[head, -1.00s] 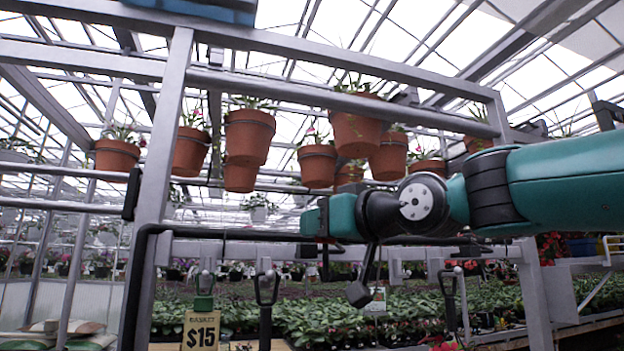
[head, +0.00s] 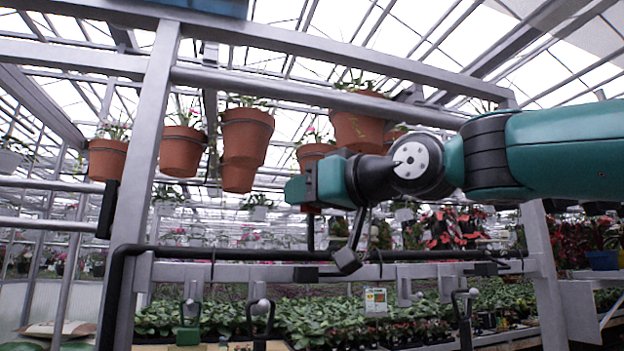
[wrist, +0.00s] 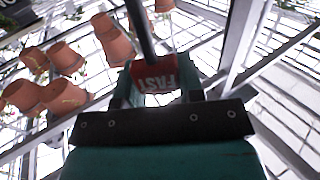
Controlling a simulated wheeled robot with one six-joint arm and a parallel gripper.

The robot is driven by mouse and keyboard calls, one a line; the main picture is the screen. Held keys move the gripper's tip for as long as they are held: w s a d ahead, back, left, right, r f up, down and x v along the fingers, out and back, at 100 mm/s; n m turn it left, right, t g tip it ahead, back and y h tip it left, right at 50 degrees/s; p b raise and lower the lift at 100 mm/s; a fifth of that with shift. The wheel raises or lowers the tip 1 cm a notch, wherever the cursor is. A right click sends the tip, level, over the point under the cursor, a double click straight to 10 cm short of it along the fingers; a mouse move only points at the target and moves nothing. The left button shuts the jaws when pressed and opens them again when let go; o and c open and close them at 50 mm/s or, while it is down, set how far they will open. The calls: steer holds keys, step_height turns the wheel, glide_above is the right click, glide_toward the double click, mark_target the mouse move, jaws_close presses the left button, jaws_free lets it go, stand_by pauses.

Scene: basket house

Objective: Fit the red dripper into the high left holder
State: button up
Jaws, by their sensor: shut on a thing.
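My gripper (head: 300,190) reaches in from the right in the head view, seen side-on in front of the hanging pots. In the wrist view its two green fingers (wrist: 157,88) are shut on the red dripper (wrist: 155,74), which bears pale letters reading "FAST". A dark rod (wrist: 140,28) runs up from the dripper in that view. In the head view the gripper mostly hides the dripper. I cannot tell which fitting is the high left holder.
Terracotta pots (head: 246,135) hang from the upper rail, close behind and left of my gripper. A grey upright post (head: 150,170) stands at left. A black pipe (head: 210,252) and a lower grey rail (head: 220,272) with hooks cross below. Leafy plants (head: 300,312) fill the back.

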steer(key=w, duration=0.1)
steer(key=w+f, duration=0.1)
steer(key=w+a, duration=0.1)
steer(key=shift+w+f+p, duration=0.15)
steer(key=shift+w+p, duration=0.2)
steer(key=shift+p, duration=0.05)
steer(key=shift+s+d+b, duration=0.15)
steer(key=shift+s+b, duration=0.05)
steer(key=shift+b, duration=0.1)
stand_by(0.6)
stand_by(0.6)
steer(key=shift+f+b, duration=1.35)
steer(key=shift+b, duration=0.05)
steer(key=shift+f, duration=0.1)
step_height(320, 180, down, 3)
steer(key=b, duration=0.3)
